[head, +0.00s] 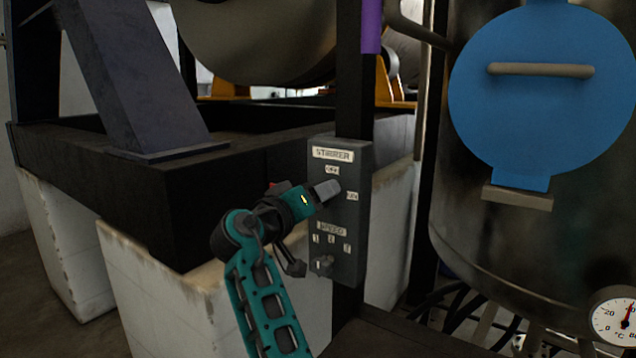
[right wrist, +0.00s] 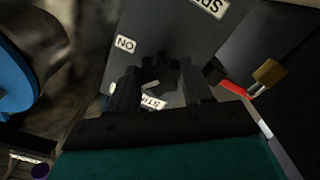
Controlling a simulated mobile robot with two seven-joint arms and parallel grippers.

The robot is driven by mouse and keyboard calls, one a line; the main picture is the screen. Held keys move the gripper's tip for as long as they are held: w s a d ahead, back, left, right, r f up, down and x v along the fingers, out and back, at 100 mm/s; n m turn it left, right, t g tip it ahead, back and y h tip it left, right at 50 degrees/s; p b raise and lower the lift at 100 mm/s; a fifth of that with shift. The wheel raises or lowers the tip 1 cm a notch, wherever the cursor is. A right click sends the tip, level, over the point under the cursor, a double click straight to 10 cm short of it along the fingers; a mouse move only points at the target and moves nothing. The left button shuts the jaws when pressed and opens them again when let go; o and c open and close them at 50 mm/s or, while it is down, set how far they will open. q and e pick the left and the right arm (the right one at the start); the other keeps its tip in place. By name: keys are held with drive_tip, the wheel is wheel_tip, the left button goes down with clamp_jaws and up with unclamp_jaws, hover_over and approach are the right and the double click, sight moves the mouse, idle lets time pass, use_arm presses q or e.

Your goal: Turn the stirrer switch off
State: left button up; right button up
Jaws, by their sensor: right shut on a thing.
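The grey control box (head: 348,240) carries labels reading STIRRER, OFF, ON and SPEED. OFF is above the stirrer switch and ON is to its right. My right gripper (head: 325,190) is at the stirrer switch, in front of the box, and hides most of it in the head view. In the right wrist view the dark switch knob (right wrist: 158,72) sits between the two fingers, which are shut on it. The ON label (right wrist: 125,43) shows beside it. I cannot tell which way the knob points. My left gripper is not in view.
The speed knob (head: 323,263) is low on the same box. A brass padlock (right wrist: 268,72) and a red part (right wrist: 235,88) are close by the box. A blue round cover (head: 540,110) with a handle and a dial gauge (head: 612,318) are on the right.

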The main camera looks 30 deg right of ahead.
drive_tip(key=n+p, duration=0.1)
drive_tip(key=n, duration=0.1)
drive_tip(key=n+p, duration=0.2)
drive_tip(key=n, duration=0.1)
drive_tip(key=n+p, duration=0.2)
drive_tip(key=shift+w+r, duration=0.1)
drive_tip(key=shift+r, duration=0.2)
drive_tip(key=shift+n, duration=0.3)
drive_tip(key=o, duration=1)
drive_tip(key=shift+a+f, duration=0.1)
drive_tip(key=shift+f, duration=0.1)
drive_tip(key=shift+f, duration=0.1)
